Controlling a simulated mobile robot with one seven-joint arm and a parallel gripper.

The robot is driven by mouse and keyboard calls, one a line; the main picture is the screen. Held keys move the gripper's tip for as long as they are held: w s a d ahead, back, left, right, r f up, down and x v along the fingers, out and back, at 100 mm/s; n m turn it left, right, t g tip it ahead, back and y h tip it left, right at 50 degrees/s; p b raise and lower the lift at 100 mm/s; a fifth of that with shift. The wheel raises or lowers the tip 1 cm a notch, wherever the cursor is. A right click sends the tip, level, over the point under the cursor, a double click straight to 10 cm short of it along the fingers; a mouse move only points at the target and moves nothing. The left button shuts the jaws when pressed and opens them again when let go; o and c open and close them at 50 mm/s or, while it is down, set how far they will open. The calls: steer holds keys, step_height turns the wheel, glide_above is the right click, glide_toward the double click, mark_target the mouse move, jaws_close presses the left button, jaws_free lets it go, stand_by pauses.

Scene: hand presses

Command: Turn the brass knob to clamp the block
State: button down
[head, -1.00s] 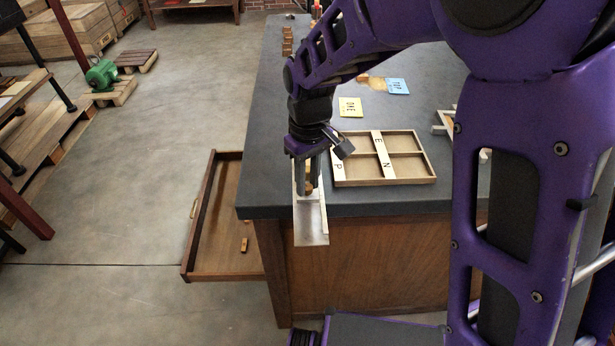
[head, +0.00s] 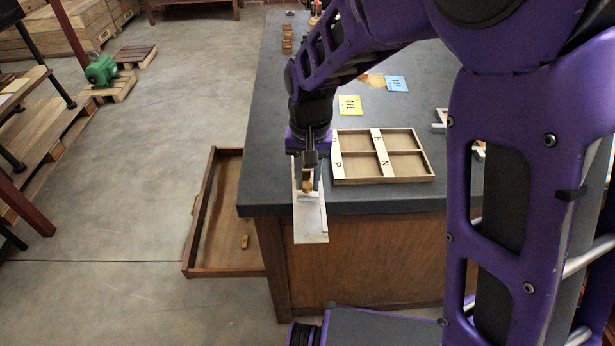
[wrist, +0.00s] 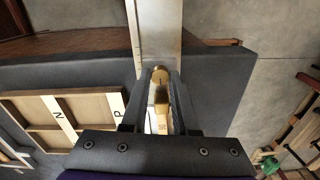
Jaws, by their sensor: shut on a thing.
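The brass knob (wrist: 160,76) shows between my fingertips in the wrist view, at the end of a pale metal tray (wrist: 160,35). My gripper (wrist: 161,84) is shut on the knob, one finger on each side. In the head view my gripper (head: 307,184) points down over the same metal tray (head: 311,222), at the bench's front left corner. A pale wooden piece (wrist: 162,122), perhaps the block, shows between the fingers, behind the knob. My fingers partly hide it, and I cannot tell whether it is clamped.
A divided wooden tray (head: 434,176) with lettered strips lies on the bench (head: 270,185), right of my gripper. Yellow (head: 350,105) and blue (head: 397,84) cards lie behind it. An open drawer (head: 196,225) juts out at left. The metal tray overhangs the bench's front edge.

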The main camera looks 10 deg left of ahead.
mark_target(310, 186)
stand_by(0.3)
steer(key=c, duration=0.9)
jaws_free()
steer(key=shift+c, duration=0.2)
steer(key=shift+r, duration=0.15)
step_height(310, 186, up, 17)
steer(key=p, duration=0.2)
steer(key=shift+d, duration=0.2)
steer(key=shift+r, duration=0.1)
